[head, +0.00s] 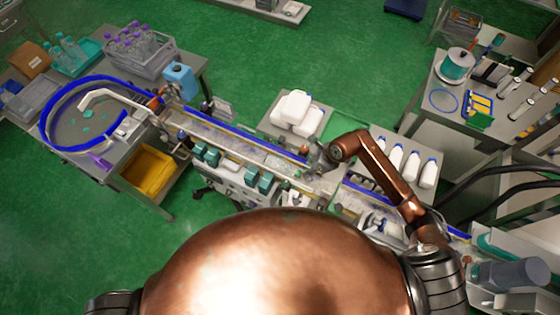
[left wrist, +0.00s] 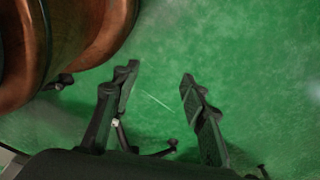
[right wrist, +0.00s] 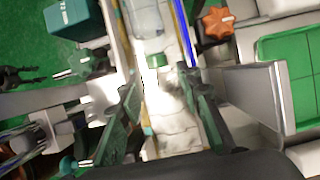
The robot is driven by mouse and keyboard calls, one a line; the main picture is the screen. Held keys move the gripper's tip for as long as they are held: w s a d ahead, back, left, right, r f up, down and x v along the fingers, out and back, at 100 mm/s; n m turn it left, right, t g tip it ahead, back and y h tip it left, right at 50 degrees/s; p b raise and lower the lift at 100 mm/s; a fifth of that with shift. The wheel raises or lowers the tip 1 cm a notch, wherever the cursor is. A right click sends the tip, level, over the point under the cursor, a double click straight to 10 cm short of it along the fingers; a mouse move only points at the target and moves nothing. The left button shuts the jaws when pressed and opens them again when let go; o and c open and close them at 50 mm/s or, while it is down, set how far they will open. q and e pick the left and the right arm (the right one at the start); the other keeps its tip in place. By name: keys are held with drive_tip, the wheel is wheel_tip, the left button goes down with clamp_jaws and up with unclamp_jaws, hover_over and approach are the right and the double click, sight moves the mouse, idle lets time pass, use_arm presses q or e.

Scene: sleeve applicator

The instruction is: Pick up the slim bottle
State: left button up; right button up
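A clear bottle (right wrist: 147,18) with a green cap (right wrist: 158,60) is on the conveyor (right wrist: 172,125) in the right wrist view, cut off by the top edge. It looks like the slim bottle; I cannot make it out in the head view. My right gripper (right wrist: 160,88) is open over the conveyor, with the cap just beyond the gap between its fingertips and nothing between the fingers. In the head view the right gripper (head: 317,158) is small above the conveyor. My left gripper (left wrist: 160,77) is open and empty over green floor, outside the head view.
Blue rails (right wrist: 186,35) edge the conveyor. An orange knob (right wrist: 217,22) and a green-topped tray (right wrist: 290,75) are to the right. White bottles (head: 293,107) stand behind the conveyor, and a round turntable (head: 75,130) is at far left.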

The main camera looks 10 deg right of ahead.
sight(283, 166)
drive_tip(key=shift+a+f, duration=0.25)
drive_tip(key=shift+f, duration=0.15)
drive_tip(key=shift+a+f, duration=0.2)
drive_tip(key=shift+f, duration=0.1)
drive_tip(key=p+x, duration=0.2)
drive_tip(key=x, duration=0.2)
drive_tip(key=shift+w+a+f, duration=0.1)
drive_tip(key=shift+a+f, duration=0.05)
drive_tip(key=shift+a, duration=0.05)
drive_tip(key=shift+a+f, duration=0.1)
drive_tip(key=shift+f, duration=0.35)
use_arm(q)
drive_tip(key=shift+s+a+r, duration=0.1)
drive_tip(key=shift+r, duration=0.5)
drive_tip(key=shift+s+a+r, duration=0.1)
drive_tip(key=shift+r, duration=0.45)
use_arm(e)
drive_tip(key=shift+f, duration=0.1)
use_arm(q)
drive_tip(key=shift+d, duration=0.1)
use_arm(e)
drive_tip(key=shift+c, duration=0.4)
use_arm(q)
drive_tip(key=shift+d, duration=0.1)
use_arm(e)
clamp_jaws()
